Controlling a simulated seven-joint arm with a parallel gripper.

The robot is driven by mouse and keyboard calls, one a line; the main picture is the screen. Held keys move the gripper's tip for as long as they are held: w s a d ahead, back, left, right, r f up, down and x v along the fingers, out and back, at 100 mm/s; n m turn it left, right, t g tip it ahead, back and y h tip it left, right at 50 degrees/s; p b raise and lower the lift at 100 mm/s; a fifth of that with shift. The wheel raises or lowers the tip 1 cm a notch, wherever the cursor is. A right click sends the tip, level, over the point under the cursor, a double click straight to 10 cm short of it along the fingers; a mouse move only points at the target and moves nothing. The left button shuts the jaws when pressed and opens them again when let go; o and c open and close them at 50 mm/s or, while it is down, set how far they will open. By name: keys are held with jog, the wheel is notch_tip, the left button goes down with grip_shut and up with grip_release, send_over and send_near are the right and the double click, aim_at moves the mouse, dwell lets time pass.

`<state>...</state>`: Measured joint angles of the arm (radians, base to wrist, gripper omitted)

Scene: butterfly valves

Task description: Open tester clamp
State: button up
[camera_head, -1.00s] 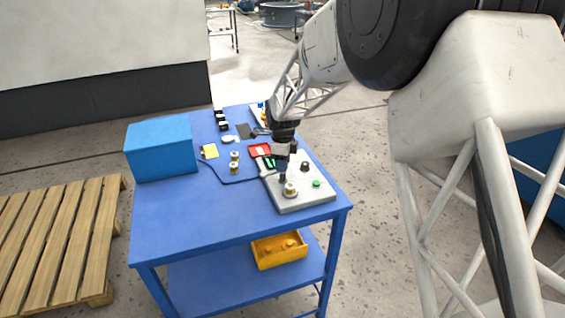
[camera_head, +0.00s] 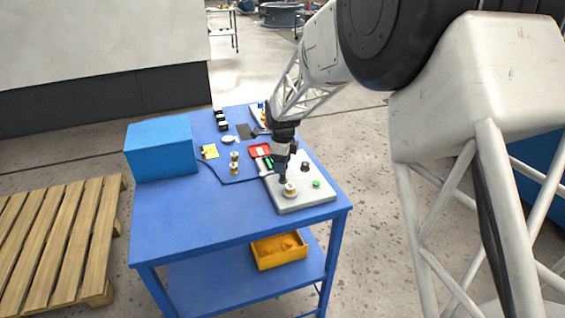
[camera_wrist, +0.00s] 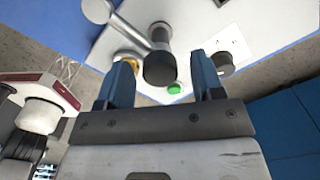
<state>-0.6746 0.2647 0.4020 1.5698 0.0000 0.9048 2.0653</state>
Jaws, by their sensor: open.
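The grey tester (camera_head: 310,198) lies on the front right of the blue table, with a green button (camera_head: 316,184), a dark knob (camera_head: 305,166) and a brass valve (camera_head: 290,189) on it. My gripper (camera_head: 282,178) is over its left part. In the wrist view, my blue fingers (camera_wrist: 161,62) are spread apart. The clamp's lever (camera_wrist: 135,28), a grey rod with a dark cylindrical end (camera_wrist: 160,68), shows between and beyond them. Whether a finger touches it I cannot tell. The brass valve is partly hidden behind the left finger.
A blue box (camera_head: 162,150) stands at the table's left. Two brass valves (camera_head: 234,162), a red tray (camera_head: 260,151) and a yellow note (camera_head: 210,151) lie mid-table. A yellow bin (camera_head: 279,250) sits on the lower shelf. The front left tabletop is clear.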

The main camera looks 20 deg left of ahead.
jog(key=shift+r, duration=0.1)
jog(key=shift+r, duration=3.8)
jog(key=shift+d+r, duration=0.2)
jog(key=shift+d, duration=0.1)
jog(key=s+d+r+n, duration=0.3)
jog(key=s+d+r, duration=0.1)
jog(key=d, duration=0.7)
jog(key=s+d+r+n+t, duration=0.15)
jog(key=s+d+r, duration=0.3)
jog(key=d, duration=0.65)
jog(key=s+d+r+n, duration=0.3)
jog(key=d+r, duration=0.1)
jog(key=d, duration=0.7)
jog(key=s+d+f+n, duration=0.1)
jog(key=s+d+n, duration=0.3)
jog(key=s+d, duration=0.6)
jog(key=s+d+f+n+t, duration=0.1)
jog(key=s+d+n, duration=0.3)
jog(key=s+d, duration=0.6)
jog(key=s+f, duration=0.1)
jog(key=s, duration=0.5)
jog(key=shift+d, duration=0.15)
